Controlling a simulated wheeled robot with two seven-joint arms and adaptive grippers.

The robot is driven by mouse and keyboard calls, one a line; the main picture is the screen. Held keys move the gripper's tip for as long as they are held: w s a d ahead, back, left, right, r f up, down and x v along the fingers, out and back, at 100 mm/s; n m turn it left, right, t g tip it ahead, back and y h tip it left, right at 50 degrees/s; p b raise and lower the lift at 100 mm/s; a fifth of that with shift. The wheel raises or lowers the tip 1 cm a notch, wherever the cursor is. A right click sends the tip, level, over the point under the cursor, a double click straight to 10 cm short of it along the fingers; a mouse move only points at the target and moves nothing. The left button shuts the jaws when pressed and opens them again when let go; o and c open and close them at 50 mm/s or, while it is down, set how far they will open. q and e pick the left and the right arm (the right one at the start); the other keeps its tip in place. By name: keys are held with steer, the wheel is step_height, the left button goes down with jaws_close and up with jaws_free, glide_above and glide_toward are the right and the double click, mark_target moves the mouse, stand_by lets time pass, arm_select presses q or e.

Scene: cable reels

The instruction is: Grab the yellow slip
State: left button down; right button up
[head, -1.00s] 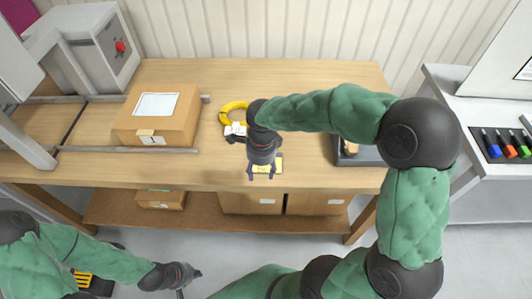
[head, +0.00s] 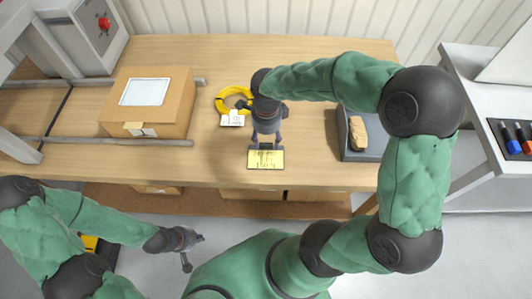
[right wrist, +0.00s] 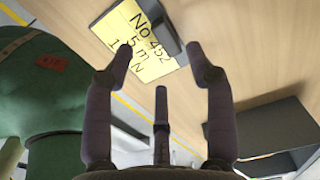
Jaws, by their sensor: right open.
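The yellow slip (head: 266,160) lies flat near the front edge of the wooden table, with handwriting on it. My right gripper (head: 266,143) points down just behind the slip, open and empty. In the right wrist view its fingers (right wrist: 165,55) are spread, with one fingertip overlapping the slip in the picture; contact cannot be told. My left gripper (head: 194,252) is low in front of the table, its fingers apart and empty.
A yellow cable coil (head: 221,103) with a white tag (head: 232,119) lies behind and left of the slip. A cardboard box (head: 174,110) stands further left. A grey tray (head: 372,150) with a brown object (head: 357,133) is at the right. Bare tabletop surrounds the slip.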

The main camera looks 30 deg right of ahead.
mark_target(266, 146)
steer(key=shift+w+f+b, duration=0.2)
steer(key=shift+f+b, duration=0.35)
steer(key=shift+f, duration=0.8)
steer(key=shift+w+f+b, duration=0.15)
steer(key=shift+f+b, duration=0.35)
steer(key=shift+f, duration=0.85)
jaws_close()
